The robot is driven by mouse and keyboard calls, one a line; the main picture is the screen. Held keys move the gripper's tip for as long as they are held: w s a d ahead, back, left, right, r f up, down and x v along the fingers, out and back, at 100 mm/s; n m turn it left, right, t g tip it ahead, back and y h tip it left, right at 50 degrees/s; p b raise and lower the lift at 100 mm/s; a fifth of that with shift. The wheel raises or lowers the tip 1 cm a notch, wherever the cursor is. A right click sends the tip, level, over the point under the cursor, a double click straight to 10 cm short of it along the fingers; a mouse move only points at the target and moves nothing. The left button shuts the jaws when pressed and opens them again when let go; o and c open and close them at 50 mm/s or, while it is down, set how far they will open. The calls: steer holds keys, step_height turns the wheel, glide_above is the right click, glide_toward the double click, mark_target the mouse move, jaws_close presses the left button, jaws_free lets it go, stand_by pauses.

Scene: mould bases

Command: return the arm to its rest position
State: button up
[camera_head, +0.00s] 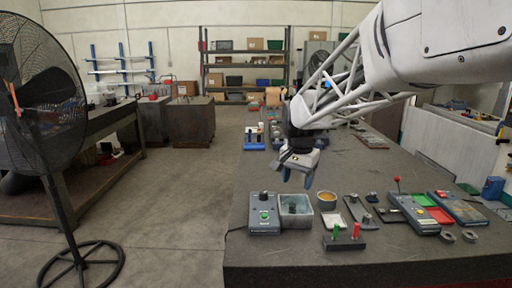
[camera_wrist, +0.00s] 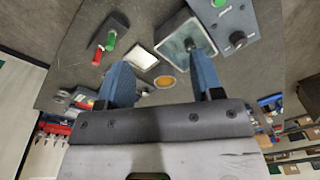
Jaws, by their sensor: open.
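My arm reaches in from the upper right in the head view. My gripper (camera_head: 298,180) hangs above the dark workbench (camera_head: 300,258), over its left part and behind the row of small devices. In the wrist view the two blue fingers of my gripper (camera_wrist: 163,82) stand wide apart with nothing between them. The fingers appear clear of the things below. A grey square container (camera_head: 295,222) with a dark knob-like part in it stands in front of and below the gripper. It also shows in the wrist view (camera_wrist: 170,42).
A grey control box (camera_head: 264,213) with a green button stands left of the container. A yellow-topped cup (camera_head: 326,200), a block with red and green pegs (camera_head: 344,240) and a red-knobbed device (camera_head: 414,213) crowd the bench front. A large fan (camera_head: 45,100) stands left on the floor.

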steer(key=s+d+f+n, duration=0.2)
steer(key=s, duration=0.9)
steer(key=s+d+f+n+t, duration=0.1)
steer(key=s+d+n, duration=0.1)
steer(key=s, duration=1)
steer(key=s+d+f+n, duration=0.2)
steer(key=s+d, duration=0.1)
steer(key=s, duration=0.9)
steer(key=shift+f+t, duration=0.3)
steer(key=shift+f, duration=0.05)
